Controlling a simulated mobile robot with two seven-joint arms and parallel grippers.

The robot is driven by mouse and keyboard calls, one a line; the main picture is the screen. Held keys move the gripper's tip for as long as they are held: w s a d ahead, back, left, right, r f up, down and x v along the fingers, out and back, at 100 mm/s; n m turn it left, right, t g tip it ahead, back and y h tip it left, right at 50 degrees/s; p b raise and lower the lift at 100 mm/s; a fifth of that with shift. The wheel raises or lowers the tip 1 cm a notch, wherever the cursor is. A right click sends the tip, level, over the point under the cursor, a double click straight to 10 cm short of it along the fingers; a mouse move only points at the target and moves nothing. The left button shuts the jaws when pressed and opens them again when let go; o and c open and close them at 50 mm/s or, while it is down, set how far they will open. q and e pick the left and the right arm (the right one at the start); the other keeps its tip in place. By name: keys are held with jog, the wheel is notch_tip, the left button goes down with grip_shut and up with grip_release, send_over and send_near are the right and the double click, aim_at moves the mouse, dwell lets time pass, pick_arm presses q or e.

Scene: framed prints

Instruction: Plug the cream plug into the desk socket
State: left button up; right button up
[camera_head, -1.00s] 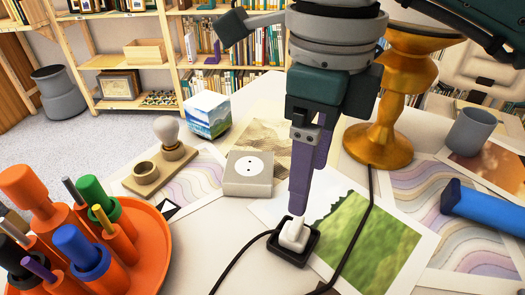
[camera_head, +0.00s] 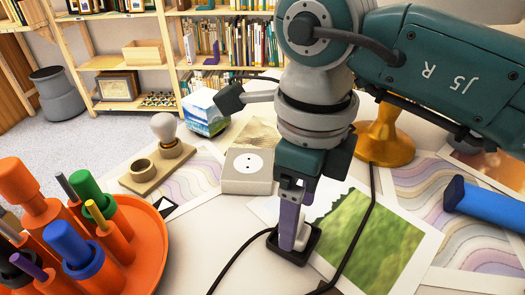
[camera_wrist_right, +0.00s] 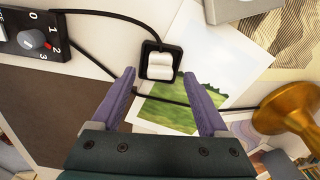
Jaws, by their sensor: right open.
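The cream plug (camera_head: 302,236) stands upright in a small square black holder (camera_head: 292,256), with a black cable at the holder. In the right wrist view the plug (camera_wrist_right: 160,66) lies between and slightly beyond the fingertips. The desk socket (camera_head: 248,168), a pale grey block with a round two-hole face, sits on the table behind and left of the plug. My right gripper (camera_head: 292,240) is open, its purple fingers pointing down around the plug's sides; contact is not clear. One finger hides part of the plug. My left gripper is not in view.
Nearby are a bulb on a wooden stand (camera_head: 167,150), an orange tray of pegs (camera_head: 150,245), a gold pedestal (camera_head: 385,140) and a blue bar (camera_head: 490,212). Prints lie flat around the plug. A black knob box (camera_wrist_right: 35,35) shows in the right wrist view.

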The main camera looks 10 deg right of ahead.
notch_tip(320, 180, down, 2)
jog(key=shift+f, duration=0.2)
jog(key=shift+c, duration=0.3)
grip_shut()
dwell(0.4)
